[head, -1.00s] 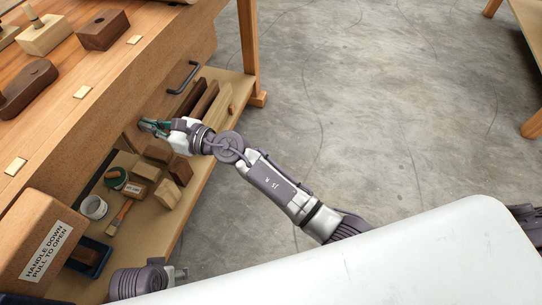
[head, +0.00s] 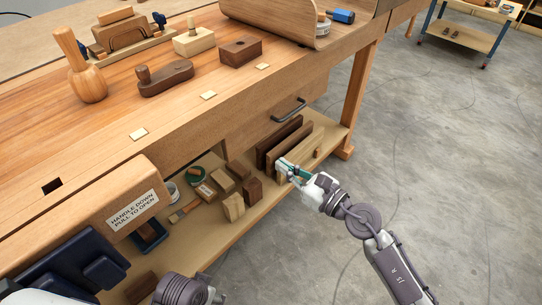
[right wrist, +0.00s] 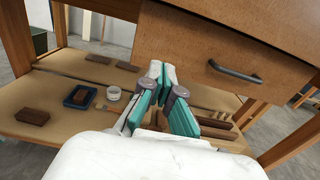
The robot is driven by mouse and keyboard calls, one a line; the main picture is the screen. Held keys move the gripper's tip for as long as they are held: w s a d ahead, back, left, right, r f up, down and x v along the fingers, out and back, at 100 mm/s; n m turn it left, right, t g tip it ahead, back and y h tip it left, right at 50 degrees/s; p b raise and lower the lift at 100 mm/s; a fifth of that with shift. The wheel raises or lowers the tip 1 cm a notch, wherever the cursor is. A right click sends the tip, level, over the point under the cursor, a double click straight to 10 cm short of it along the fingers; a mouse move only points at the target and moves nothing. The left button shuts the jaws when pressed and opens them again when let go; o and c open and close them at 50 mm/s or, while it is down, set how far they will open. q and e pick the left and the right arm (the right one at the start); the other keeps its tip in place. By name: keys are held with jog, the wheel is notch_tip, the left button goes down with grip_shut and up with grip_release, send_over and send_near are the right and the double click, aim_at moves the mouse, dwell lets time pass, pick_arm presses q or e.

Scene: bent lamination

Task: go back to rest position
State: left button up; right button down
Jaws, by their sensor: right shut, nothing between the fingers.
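My right gripper (head: 283,171) is in front of the workbench's lower shelf in the head view, near the upright dark boards. In the right wrist view its teal fingers (right wrist: 162,72) are closed together with nothing between them, below the drawer front. Part of my left arm shows at the bottom of the head view, but its fingers are not seen.
The workbench (head: 215,110) carries a mallet (head: 86,75) and wooden planes. A drawer handle (head: 289,110) sticks out above my right gripper. The lower shelf (head: 205,245) holds wood blocks (head: 234,207) and boards. Open concrete floor (head: 440,160) lies to the right.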

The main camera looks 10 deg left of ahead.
jog(key=shift+s+d+f, duration=0.1)
jog(key=shift+s+d, duration=0.15)
jog(key=shift+d, duration=0.15)
